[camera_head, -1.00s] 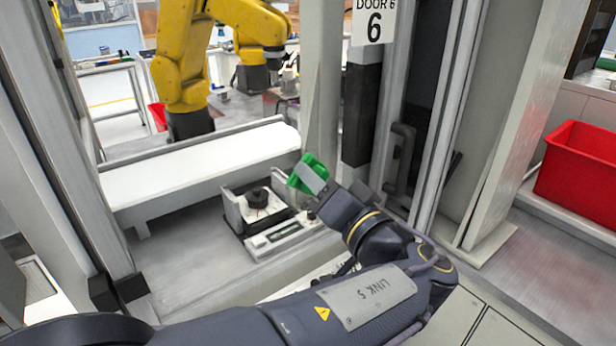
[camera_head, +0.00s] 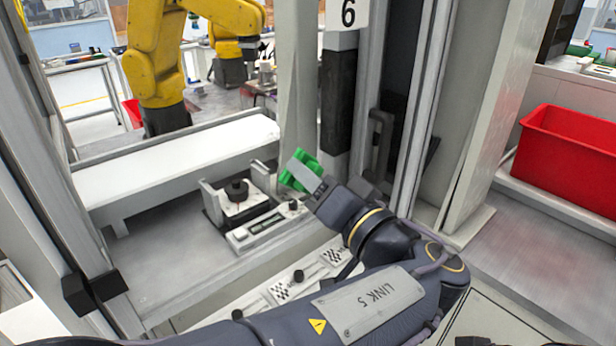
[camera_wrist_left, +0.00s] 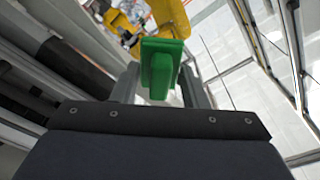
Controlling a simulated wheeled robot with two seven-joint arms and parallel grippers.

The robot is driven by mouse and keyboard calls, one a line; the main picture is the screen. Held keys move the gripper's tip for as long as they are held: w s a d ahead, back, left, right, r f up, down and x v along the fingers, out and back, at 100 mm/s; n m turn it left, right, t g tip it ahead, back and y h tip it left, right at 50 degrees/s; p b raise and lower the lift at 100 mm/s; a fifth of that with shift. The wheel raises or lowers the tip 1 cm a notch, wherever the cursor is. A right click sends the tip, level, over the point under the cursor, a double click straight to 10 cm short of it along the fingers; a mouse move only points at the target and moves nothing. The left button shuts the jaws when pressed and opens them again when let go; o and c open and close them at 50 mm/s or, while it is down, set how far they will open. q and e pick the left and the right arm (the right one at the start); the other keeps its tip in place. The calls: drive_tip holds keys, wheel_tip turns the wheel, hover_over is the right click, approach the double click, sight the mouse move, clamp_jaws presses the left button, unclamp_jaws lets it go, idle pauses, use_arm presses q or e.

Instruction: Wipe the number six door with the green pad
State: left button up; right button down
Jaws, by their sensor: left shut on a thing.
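My left gripper (camera_head: 312,177) is shut on the green pad (camera_head: 290,181), in front of the post below the number 6 sign. In the left wrist view the green pad (camera_wrist_left: 158,70) stands between the two grey fingers of the left gripper (camera_wrist_left: 160,88). The number six door (camera_head: 408,110) is at the right of the sign (camera_head: 347,14), with a dark vertical handle (camera_head: 381,142) beside a dark post. The pad is left of the handle. I cannot tell whether the pad touches anything. My right gripper is not in view.
A red bin (camera_head: 568,160) is at the right.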

sight(265, 146)
use_arm(q)
drive_tip(key=shift+w+a, duration=0.1)
idle(0.3)
drive_tip(key=b+x, duration=0.2)
drive_tip(key=x, duration=0.4)
drive_tip(key=shift+a+f, duration=0.25)
drive_tip(key=shift+a, duration=0.1)
drive_tip(key=shift+b+x, duration=0.65)
drive_tip(key=shift+x, duration=0.4)
idle(0.5)
drive_tip(key=shift+f, duration=0.1)
